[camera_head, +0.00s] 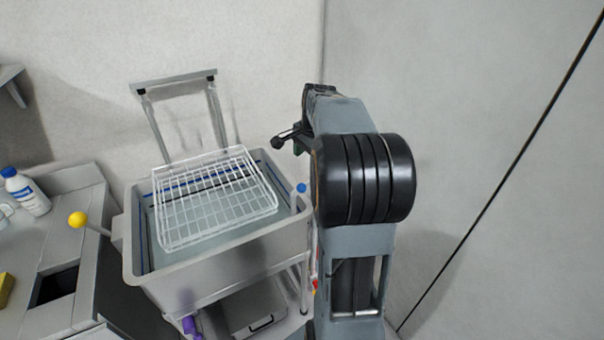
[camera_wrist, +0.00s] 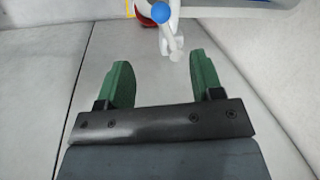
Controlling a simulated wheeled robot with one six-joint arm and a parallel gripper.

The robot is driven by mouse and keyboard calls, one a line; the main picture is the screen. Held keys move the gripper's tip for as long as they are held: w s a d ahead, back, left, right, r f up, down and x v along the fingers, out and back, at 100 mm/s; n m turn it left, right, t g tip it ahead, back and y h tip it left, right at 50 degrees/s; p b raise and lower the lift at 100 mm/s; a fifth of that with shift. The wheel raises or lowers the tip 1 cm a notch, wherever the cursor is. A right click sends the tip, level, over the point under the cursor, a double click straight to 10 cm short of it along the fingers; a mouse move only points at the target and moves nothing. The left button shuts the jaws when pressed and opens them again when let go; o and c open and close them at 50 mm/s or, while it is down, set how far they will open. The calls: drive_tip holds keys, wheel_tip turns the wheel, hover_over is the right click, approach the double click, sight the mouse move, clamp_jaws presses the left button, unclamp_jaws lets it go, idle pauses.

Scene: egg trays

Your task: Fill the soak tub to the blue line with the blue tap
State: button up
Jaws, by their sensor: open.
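The grey soak tub (camera_head: 240,255) stands left of my arm in the head view. A blue line (camera_head: 144,240) runs along its inner walls. A white wire basket (camera_head: 215,200) sits in the tub's opening. The tub's floor looks blue-grey; I cannot tell the water level. The blue tap knob (camera_head: 301,188) is at the tub's right rim, close to my arm. In the wrist view the blue knob (camera_wrist: 161,12) sits on a pale tap body, beyond my fingertips. My gripper (camera_wrist: 160,60) is open and empty, its green fingers apart. In the head view my arm mostly hides it.
A counter with a yellow ball-topped lever (camera_head: 78,219), a white bottle with a blue cap (camera_head: 26,191) and a dark opening (camera_head: 56,287) is at left. A metal frame (camera_head: 176,80) rises behind the tub. Pale walls stand behind and right of my arm.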

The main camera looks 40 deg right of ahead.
sight(302, 184)
drive_tip(key=w+f, duration=0.1)
drive_tip(key=f, duration=0.3)
drive_tip(key=f+p, duration=0.1)
drive_tip(key=f, duration=0.3)
drive_tip(key=w+f, duration=0.1)
drive_tip(key=f, duration=0.4)
drive_tip(key=shift+w, duration=0.3)
clamp_jaws()
